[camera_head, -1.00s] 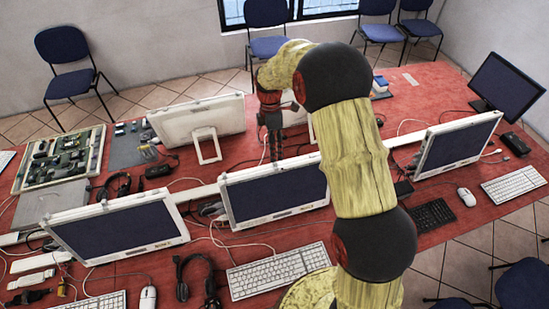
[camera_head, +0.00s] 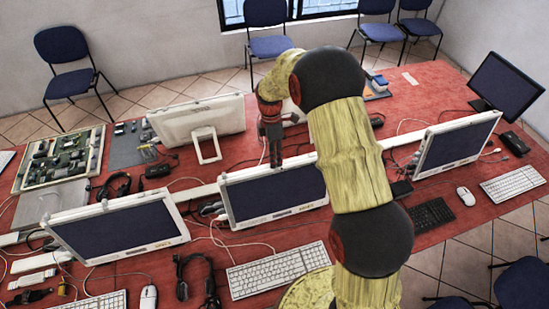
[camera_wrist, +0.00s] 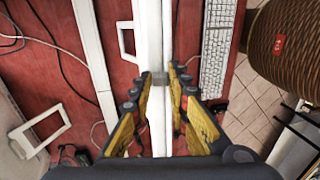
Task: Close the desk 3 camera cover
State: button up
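The middle monitor (camera_head: 276,192), dark-screened with a white frame, stands on the red desk. My gripper (camera_head: 272,165) points down at its top edge, where a camera would sit. In the wrist view my gripper (camera_wrist: 161,76) has its two yellow-and-black fingers close together, with a narrow gap between the tips. A small grey piece (camera_wrist: 157,79) shows in that gap over a white strip; I cannot tell whether it is the camera cover or whether the fingertips touch it. No desk number is readable.
Other monitors stand at left (camera_head: 118,222), right (camera_head: 455,142) and back (camera_head: 200,118). A keyboard (camera_head: 278,267) and a headset (camera_head: 196,280) lie in front. A circuit board (camera_head: 62,158) lies at far left. Cables cross the desk.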

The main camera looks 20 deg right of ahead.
grip_shut()
dwell(0.3)
jog(key=shift+d, duration=1.3)
jog(key=shift+o, duration=2.2)
grip_release()
jog(key=shift+d, duration=0.1)
jog(key=shift+o, duration=0.6)
